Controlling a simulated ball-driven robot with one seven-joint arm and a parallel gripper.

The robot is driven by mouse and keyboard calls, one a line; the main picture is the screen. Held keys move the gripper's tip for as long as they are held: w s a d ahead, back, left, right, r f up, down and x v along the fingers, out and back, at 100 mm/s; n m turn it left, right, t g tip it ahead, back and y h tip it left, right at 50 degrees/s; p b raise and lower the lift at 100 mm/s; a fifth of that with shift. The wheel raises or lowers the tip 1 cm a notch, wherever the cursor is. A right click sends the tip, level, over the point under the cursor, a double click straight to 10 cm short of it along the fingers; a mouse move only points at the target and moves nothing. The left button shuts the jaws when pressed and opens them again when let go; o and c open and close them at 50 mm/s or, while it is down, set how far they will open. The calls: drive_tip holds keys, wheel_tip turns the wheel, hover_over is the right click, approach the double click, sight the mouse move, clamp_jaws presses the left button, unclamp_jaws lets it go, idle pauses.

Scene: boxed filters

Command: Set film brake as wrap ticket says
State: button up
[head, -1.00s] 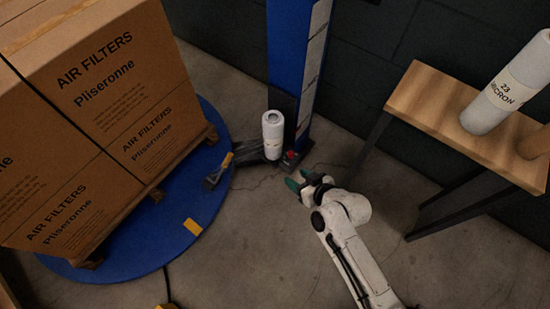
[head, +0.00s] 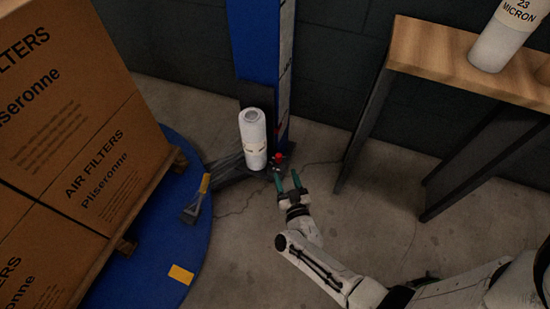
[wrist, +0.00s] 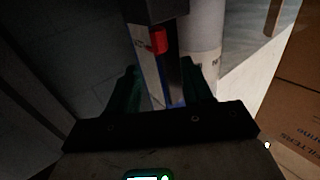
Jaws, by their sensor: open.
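A white film roll (head: 253,138) stands upright on a dark carriage (head: 232,171) at the foot of the blue mast (head: 256,42). A small red knob (head: 279,157) sits low beside the roll; I take it for the film brake. My gripper (head: 287,177) is open and empty, its green fingers pointing at the knob from just in front. In the wrist view the red part (wrist: 158,41) shows ahead, between and beyond the fingers (wrist: 162,80), apart from them. The roll (wrist: 202,30) is right of it. The knob's setting cannot be read. I cannot make out a wrap ticket.
Boxed air filters (head: 95,165) stand on a pallet on the blue turntable (head: 178,225) at left. A wooden bench (head: 440,55) at right holds a roll marked 23 MICRON (head: 503,35).

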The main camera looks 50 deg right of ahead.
sight(280, 159)
drive_tip(key=b+x, duration=0.3)
drive_tip(key=x, duration=0.6)
drive_tip(key=shift+w+d, duration=0.1)
drive_tip(key=shift+w, duration=0.05)
drive_tip(key=c, duration=0.9)
